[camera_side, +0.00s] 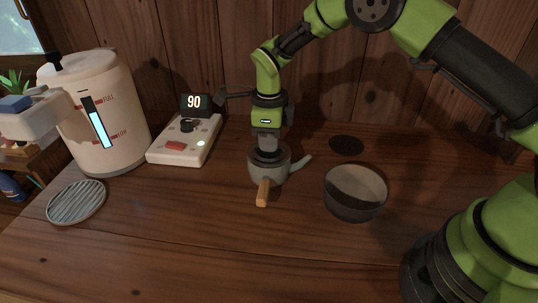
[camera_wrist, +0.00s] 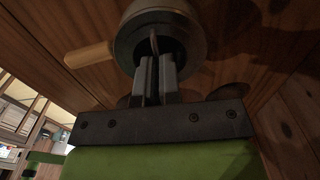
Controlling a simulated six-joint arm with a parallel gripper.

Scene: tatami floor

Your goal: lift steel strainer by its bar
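The grey teapot (camera_side: 264,178) stands upright on the wooden table, its wooden side handle toward the side camera and its spout to the right. My gripper (camera_side: 268,151) points straight down at its open mouth. In the wrist view the strainer's thin steel bar (camera_wrist: 154,41) stands in the dark mouth of the pot (camera_wrist: 190,22). The fingers of my gripper (camera_wrist: 155,62) are close together, with the bar lined up in the narrow gap between them. They look shut on it. The strainer's basket is hidden inside the pot. No lift above the pot shows.
A grey bowl (camera_side: 356,207) stands close to the right of the pot, and a dark round coaster (camera_side: 346,145) lies behind it. At left are a white water heater (camera_side: 122,125), a control box (camera_side: 178,153) reading 90, and a ribbed round dish (camera_side: 76,204). The front table is clear.

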